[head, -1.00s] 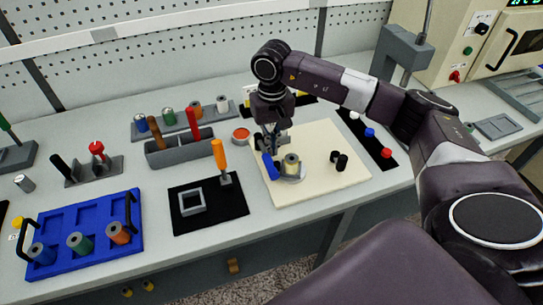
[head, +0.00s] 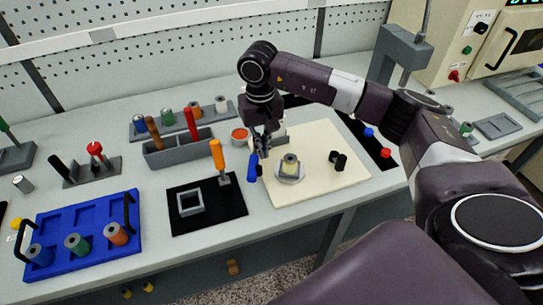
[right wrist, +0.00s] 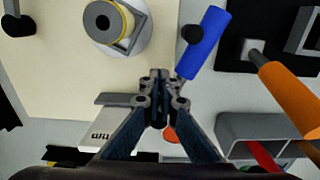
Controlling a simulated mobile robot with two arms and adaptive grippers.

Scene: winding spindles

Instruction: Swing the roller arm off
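The roller arm shows as a blue roller (head: 252,167) at the left edge of the cream board (head: 340,185), and large in the right wrist view (right wrist: 205,43). It stands apart from the yellow-wound spool (head: 289,166) on its round grey base, with a clear gap between them. The spool also shows in the right wrist view (right wrist: 103,22). My right gripper (head: 263,152) is low over the board's left side, just behind the roller. In the right wrist view its fingertips (right wrist: 160,78) are together, beside the roller's near end; I cannot tell whether they touch it. My left gripper is out of view.
An orange-handled tool (head: 218,155) stands by a black mat (head: 225,205) just left of the board. A grey tool bin (head: 180,149) and an orange-topped tin (head: 240,135) stand behind. Black pegs (head: 338,160) stand on the board's right side, where the board is otherwise clear.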

